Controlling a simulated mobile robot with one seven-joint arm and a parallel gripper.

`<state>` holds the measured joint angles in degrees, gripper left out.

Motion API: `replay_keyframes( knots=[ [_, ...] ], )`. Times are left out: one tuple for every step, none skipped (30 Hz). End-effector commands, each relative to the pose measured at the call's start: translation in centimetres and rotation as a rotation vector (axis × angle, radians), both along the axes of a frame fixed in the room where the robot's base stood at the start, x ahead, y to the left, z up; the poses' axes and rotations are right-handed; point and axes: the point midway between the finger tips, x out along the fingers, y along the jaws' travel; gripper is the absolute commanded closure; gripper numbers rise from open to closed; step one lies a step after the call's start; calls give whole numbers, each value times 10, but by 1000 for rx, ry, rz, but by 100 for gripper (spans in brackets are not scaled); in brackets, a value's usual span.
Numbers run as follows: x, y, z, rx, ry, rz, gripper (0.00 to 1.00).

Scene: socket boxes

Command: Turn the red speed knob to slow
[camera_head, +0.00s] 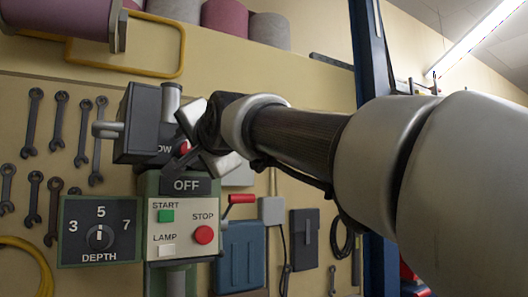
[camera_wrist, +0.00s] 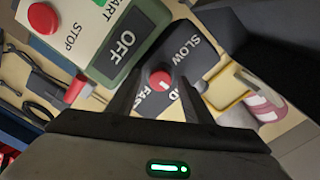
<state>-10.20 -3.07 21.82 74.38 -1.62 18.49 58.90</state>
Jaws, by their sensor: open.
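The red speed knob (camera_wrist: 160,79) sits on a dark plate (camera_wrist: 190,62) marked SLOW and FAST in the wrist view. A pale mark shows on the knob, but its exact pointing is too small to tell. In the head view only part of the red knob (camera_head: 184,147) shows beside my fingers, and most of the plate's lettering is covered. My gripper (camera_wrist: 160,84) is open, with one dark finger on each side of the knob. I cannot tell whether either finger touches it. My gripper (camera_head: 190,142) also shows in the head view, close in front of the dark box.
Below is a green control box with an OFF display (camera_head: 186,185), a green START button (camera_head: 166,216), a red STOP button (camera_head: 203,234) and a red-handled lever (camera_head: 241,199). A DEPTH dial (camera_head: 100,237) is at left. Wrenches (camera_head: 57,122) hang on the wall.

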Motion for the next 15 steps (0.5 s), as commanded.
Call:
replay_keyframes(
  knots=[
    [0,0,0,0,0,0,54],
    [0,0,0,0,0,0,54],
    [0,1,0,0,0,0,54],
    [0,1,0,0,0,0,54],
    [0,1,0,0,0,0,54],
    [0,1,0,0,0,0,54],
    [0,1,0,1,1,0,54],
    [0,1,0,1,1,0,54],
    [0,1,0,1,1,0,54],
    [0,1,0,1,1,0,54],
    [0,1,0,1,1,0,54],
    [0,1,0,1,1,0,55],
    [0,1,0,1,1,0,60],
    [0,1,0,1,1,0,65],
    [0,1,0,1,1,0,72]
  ],
)
